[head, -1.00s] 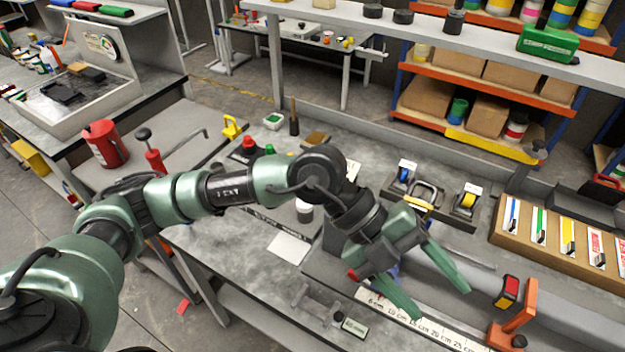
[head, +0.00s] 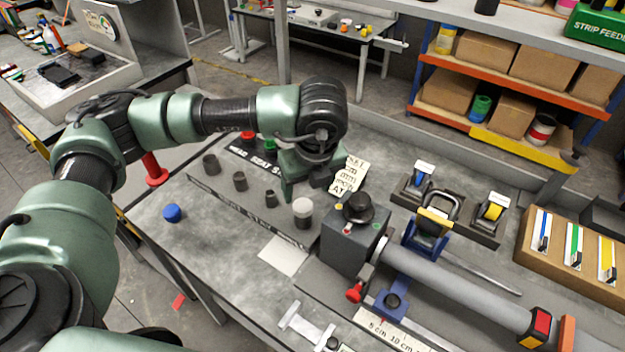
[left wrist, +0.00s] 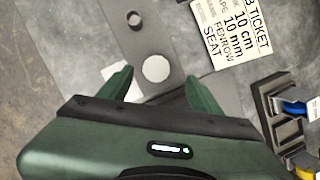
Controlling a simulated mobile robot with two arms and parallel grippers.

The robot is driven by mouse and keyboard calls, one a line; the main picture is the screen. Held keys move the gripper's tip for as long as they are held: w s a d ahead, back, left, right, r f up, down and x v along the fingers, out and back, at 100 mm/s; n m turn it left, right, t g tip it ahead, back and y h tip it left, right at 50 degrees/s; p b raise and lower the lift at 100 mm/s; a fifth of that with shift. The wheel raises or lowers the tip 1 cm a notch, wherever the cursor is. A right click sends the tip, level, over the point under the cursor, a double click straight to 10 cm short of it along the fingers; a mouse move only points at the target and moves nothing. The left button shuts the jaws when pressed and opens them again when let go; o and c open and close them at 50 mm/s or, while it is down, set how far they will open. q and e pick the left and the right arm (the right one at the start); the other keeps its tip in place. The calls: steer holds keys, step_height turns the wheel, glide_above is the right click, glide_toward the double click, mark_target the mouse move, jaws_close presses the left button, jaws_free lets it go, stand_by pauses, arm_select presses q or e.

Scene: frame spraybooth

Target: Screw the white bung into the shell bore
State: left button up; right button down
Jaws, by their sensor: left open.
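The white bung (head: 303,212) has a white top and a dark grey lower part. It stands upright near the right end of the dark rack (head: 225,200). In the left wrist view its round white top (left wrist: 155,68) shows between the fingertips. My left gripper (head: 304,190) is open, pointing down above and just behind the bung; it also shows in the left wrist view (left wrist: 158,80). I cannot tell whether the fingers touch it. The long grey shell (head: 460,290) lies in a fixture with a grey end block (head: 350,246). Its bore opening is not visible.
Several dark plugs, one at the rack's left (head: 210,165), stand along the rack. A blue cap (head: 172,213) lies on the bench. A printed job ticket (head: 348,178) lies behind the block. Clamps (head: 425,190) stand behind the shell.

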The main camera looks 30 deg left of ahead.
mark_target(303, 205)
arm_select(q)
steer(key=f, duration=0.2)
steer(key=a+f+p, duration=0.1)
steer(key=shift+s+f, duration=0.15)
steer(key=shift+s, duration=0.2)
steer(key=shift+w+a+f+p, duration=0.1)
steer(key=shift+w+f+p, duration=0.3)
steer(key=shift+f, duration=0.55)
steer(key=shift+w+f, duration=0.15)
steer(key=shift+f, duration=0.15)
steer(key=c, duration=1.3)
steer(key=o, duration=0.4)
steer(key=c, duration=0.4)
steer(key=shift+o, duration=0.2)
steer(key=shift+f+m+b, duration=0.2)
steer(key=shift+m+b, duration=0.1)
steer(key=shift+b, duration=0.3)
steer(key=shift+a+m+t+b, duration=0.1)
steer(key=shift+m+t+b, duration=0.2)
steer(key=shift+m+b, duration=0.6)
steer(key=shift+r, duration=0.25)
steer(key=o, duration=1.3)
steer(key=shift+c, duration=0.2)
arm_select(e)
steer(key=s, duration=0.3)
steer(key=shift+d+f, duration=0.1)
steer(key=shift+f, duration=0.15)
